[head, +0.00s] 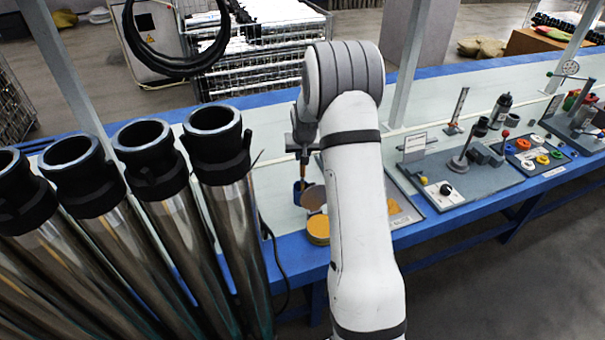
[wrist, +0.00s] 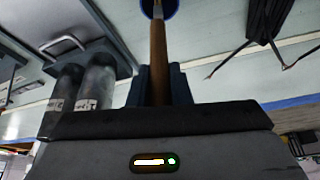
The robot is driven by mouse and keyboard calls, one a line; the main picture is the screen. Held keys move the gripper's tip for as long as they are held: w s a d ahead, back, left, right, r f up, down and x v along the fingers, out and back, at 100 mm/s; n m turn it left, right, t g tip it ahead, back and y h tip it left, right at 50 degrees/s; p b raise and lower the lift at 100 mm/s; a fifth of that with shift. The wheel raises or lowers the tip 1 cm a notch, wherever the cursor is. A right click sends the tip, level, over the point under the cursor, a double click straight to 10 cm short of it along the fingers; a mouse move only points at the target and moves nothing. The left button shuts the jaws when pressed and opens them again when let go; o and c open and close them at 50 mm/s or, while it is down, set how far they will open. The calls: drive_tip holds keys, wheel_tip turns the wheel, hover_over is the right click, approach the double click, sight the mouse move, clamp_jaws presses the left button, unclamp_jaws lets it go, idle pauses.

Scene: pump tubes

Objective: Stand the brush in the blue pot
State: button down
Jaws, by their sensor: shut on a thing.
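My gripper (head: 303,150) is shut on the brush (head: 304,170), a slim brown-handled thing hanging downward in the head view. In the wrist view the brown brush handle (wrist: 158,55) rises from between the dark fingers (wrist: 158,82). Its far end overlaps the blue pot (wrist: 173,12) at the top edge. The brush's lower end lines up with the pot's opening; I cannot tell how deep it is or whether it touches.
A round tin with an orange-yellow side (head: 318,230) and a brownish disc (head: 313,198) sit close beside the pot. Large metal tubes with black collars (head: 217,140) stand at the left. A grey fixture board (head: 465,185) lies to the right on the blue-edged bench.

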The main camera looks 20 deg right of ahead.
sight(303, 176)
drive_tip(key=shift+f, duration=2.6)
drive_tip(key=c, duration=1.3)
unclamp_jaws()
drive_tip(key=shift+r, duration=0.15)
drive_tip(key=shift+r, duration=0.2)
drive_tip(key=v, duration=1.1)
drive_tip(key=s+a+r+n, duration=0.1)
drive_tip(key=s+a+r, duration=0.35)
drive_tip(key=s, duration=0.35)
drive_tip(key=s+a+r, duration=0.4)
drive_tip(key=s+r, duration=0.2)
drive_tip(key=s, duration=0.2)
drive_tip(key=s+a, duration=0.1)
drive_tip(key=s, duration=0.5)
drive_tip(key=s+a+n+g, duration=0.1)
drive_tip(key=s+a, duration=0.1)
drive_tip(key=s, duration=0.4)
drive_tip(key=s+a+n+g+y, duration=0.1)
drive_tip(key=s, duration=0.5)
drive_tip(key=shift+s+a+r, duration=0.1)
drive_tip(key=shift+a+r, duration=0.05)
drive_tip(key=shift+r, duration=0.15)
